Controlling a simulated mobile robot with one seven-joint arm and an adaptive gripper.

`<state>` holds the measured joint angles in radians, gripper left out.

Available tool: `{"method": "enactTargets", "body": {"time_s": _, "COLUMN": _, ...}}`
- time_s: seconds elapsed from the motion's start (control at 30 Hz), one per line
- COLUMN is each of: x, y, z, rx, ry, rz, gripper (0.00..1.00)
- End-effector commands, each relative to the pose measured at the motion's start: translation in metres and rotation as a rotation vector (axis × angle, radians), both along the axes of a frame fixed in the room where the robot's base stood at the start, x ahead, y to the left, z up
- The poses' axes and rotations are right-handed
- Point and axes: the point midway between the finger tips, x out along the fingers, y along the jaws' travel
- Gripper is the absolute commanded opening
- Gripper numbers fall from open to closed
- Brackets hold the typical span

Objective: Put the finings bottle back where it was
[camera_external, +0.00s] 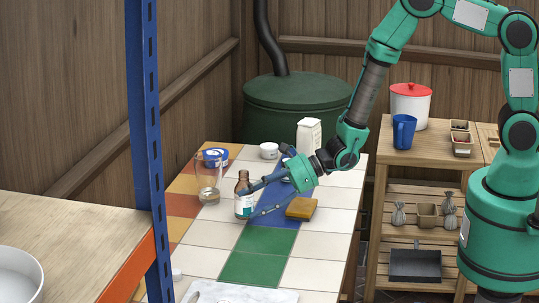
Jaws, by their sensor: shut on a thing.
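A small brown bottle with a white and teal label (244,207), which I take for the finings bottle, stands upright at the tiled table (305,245). My gripper (246,203) reaches in from the right and is shut on the bottle, with its blue fingers around it. The bottle's base appears at or just above the tiles near the blue and white ones; I cannot tell if it touches.
A glass jug (208,180) stands close left of the bottle, with a blue tub (218,153) behind. A white carton (308,136) and white jar (269,151) stand farther back. Front green tiles are clear.

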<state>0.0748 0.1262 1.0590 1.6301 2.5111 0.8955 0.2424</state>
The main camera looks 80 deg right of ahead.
Motion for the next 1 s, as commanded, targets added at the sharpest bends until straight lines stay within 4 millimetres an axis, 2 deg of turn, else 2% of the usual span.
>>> {"method": "enactTargets", "body": {"time_s": 0.03, "x": -0.018, "y": 0.004, "z": 0.005, "rx": 0.001, "ry": 0.004, "rz": 0.027, "gripper": 0.22}}
{"method": "enactTargets", "body": {"time_s": 0.3, "x": -0.113, "y": 0.034, "z": 0.015, "rx": 0.001, "ry": 0.005, "rz": 0.188, "gripper": 0.22}}
{"method": "enactTargets", "body": {"time_s": 0.5, "x": -0.168, "y": 0.053, "z": 0.026, "rx": -0.001, "ry": 0.004, "rz": 0.273, "gripper": 0.22}}
{"method": "enactTargets", "body": {"time_s": 0.7, "x": -0.195, "y": 0.062, "z": 0.031, "rx": -0.002, "ry": 0.004, "rz": 0.313, "gripper": 0.22}}
{"method": "enactTargets", "body": {"time_s": 1.0, "x": -0.200, "y": 0.064, "z": 0.032, "rx": -0.003, "ry": 0.004, "rz": 0.321, "gripper": 0.22}}
